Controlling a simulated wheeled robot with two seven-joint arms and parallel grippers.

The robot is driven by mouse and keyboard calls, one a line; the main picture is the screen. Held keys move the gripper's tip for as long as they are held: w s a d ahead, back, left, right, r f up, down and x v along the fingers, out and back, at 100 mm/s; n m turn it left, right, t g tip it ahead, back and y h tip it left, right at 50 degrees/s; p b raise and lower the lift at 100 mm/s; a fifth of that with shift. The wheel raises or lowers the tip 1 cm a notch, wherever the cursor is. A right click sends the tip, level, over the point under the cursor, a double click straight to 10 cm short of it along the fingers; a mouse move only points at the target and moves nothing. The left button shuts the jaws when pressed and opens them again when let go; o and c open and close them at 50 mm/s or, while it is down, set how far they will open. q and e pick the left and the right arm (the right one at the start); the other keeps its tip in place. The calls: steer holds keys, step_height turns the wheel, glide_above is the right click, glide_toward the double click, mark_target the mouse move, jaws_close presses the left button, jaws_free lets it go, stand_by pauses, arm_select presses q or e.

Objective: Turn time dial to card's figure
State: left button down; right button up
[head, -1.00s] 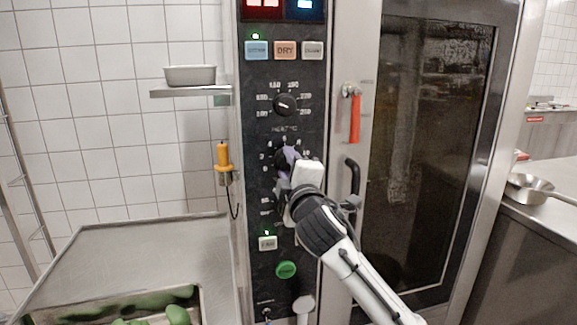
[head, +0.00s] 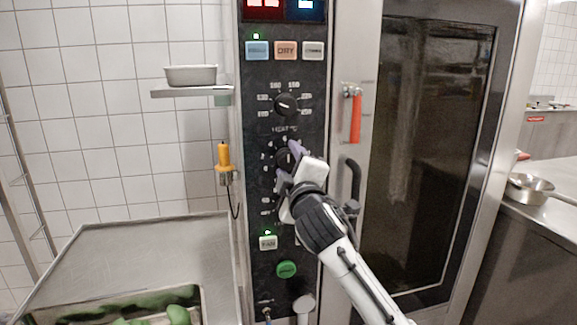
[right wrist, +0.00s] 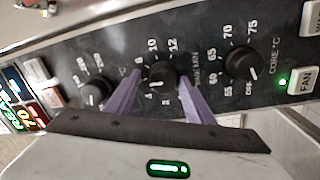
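The time dial (head: 283,158) is a black round knob on the dark oven panel, below the heat dial (head: 286,104). In the right wrist view the time dial (right wrist: 163,79) sits between the two purple fingers of my right gripper (right wrist: 160,76). The right finger is close beside it and a gap shows at the left finger. A small pale mark shows on the knob's lower left; its exact reading is unclear. Figures 8, 10 and 12 are legible around it. My right gripper (head: 288,160) also shows in the head view. No card can be made out. My left gripper is out of view.
The oven door handle (head: 352,182) stands right of my gripper. A green button (head: 287,270) is below.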

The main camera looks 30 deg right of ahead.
steer(key=shift+o, duration=0.2)
steer(key=shift+f, duration=0.15)
steer(key=shift+s+a+f, duration=0.15)
steer(key=shift+s, duration=0.15)
steer(key=r+b+v, duration=0.1)
steer(key=v, duration=0.8)
steer(key=shift+s+f, duration=0.25)
steer(key=shift+f, duration=0.05)
